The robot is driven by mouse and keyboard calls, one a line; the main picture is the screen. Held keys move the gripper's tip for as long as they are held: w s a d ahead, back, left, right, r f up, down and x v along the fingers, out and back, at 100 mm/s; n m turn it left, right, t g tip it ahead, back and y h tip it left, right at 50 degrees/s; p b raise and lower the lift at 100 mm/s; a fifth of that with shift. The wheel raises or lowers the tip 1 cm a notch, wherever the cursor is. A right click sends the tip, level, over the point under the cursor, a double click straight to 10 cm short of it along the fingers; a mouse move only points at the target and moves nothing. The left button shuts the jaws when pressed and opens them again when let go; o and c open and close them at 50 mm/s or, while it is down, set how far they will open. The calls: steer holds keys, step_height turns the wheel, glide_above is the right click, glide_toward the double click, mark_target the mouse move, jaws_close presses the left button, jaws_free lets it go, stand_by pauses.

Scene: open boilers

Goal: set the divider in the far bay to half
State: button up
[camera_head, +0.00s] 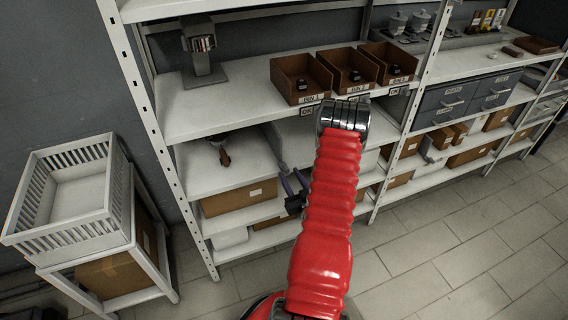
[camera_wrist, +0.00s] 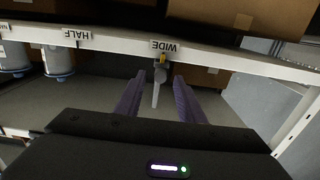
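In the wrist view, a grey divider handle (camera_wrist: 157,90) with a small yellow mark at its top is at the shelf edge, by the WIDE label (camera_wrist: 165,46). The HALF label (camera_wrist: 76,34) is farther left on the same edge; both labels appear upside down. My gripper (camera_wrist: 160,78) has its two purple fingers apart, one on each side of the handle, with gaps visible. In the head view, my gripper (camera_head: 291,181) is in front of the shelves below the bins, partly beside my red arm. The divider cannot be made out there.
A shelf edge (camera_wrist: 235,60) crosses above the fingers, with brown boxes beyond. Pale canisters (camera_wrist: 57,60) stand left, near HALF. A white rack upright (camera_wrist: 297,125) is at right. In the head view, a white crate (camera_head: 75,190) stands left and the tiled floor (camera_head: 470,240) is clear.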

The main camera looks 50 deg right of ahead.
mark_target(286, 167)
steer(key=x, duration=0.7)
steer(key=shift+w+d, duration=0.15)
steer(key=shift+w, duration=0.1)
steer(key=shift+c, duration=0.3)
jaws_close()
